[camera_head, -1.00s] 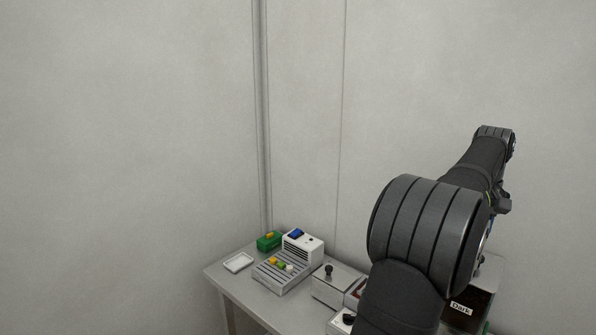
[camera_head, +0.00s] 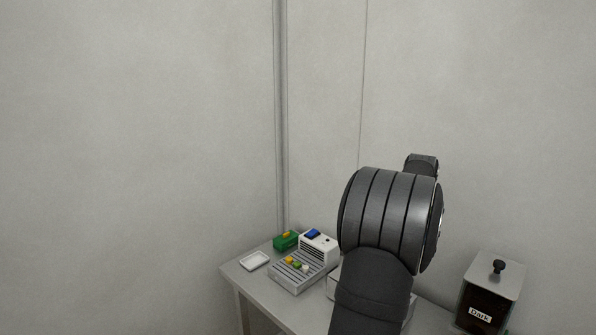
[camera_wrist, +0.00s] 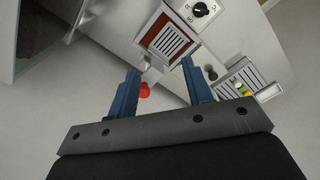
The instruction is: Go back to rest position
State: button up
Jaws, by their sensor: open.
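My gripper (camera_wrist: 160,66) shows in the wrist view with its two blue fingers apart and nothing held between them. It hangs above the table, pointing down toward the appliances. A red knob (camera_wrist: 145,91) shows near the left finger, lower down; I cannot tell its distance from the finger. In the head view my dark arm rises at the right of centre, and the gripper is hidden behind it.
On the table (camera_head: 239,277) are a white dish (camera_head: 254,261), a ribbed grey rack (camera_head: 296,277) with coloured pieces, a white box (camera_head: 322,248), a green block (camera_head: 285,241) and a container labelled Dark (camera_head: 480,316). A black dial (camera_wrist: 201,9) shows in the wrist view.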

jog(key=w+a+f+n, duration=0.2)
jog(key=a+f, duration=0.2)
jog(key=a, duration=0.2)
jog(key=shift+w+a, duration=0.15)
jog(key=shift+w, duration=0.15)
jog(key=shift+r, duration=0.1)
jog(key=s+d+r+m, duration=0.1)
jog(key=s+d+r, duration=0.3)
jog(key=d, duration=0.4)
jog(key=s+d+r+m, duration=0.2)
jog(key=s+d+r, duration=0.3)
jog(key=d, duration=0.4)
jog(key=shift+s+r, duration=0.25)
jog(key=shift+r, duration=0.25)
jog(key=shift+w, duration=0.1)
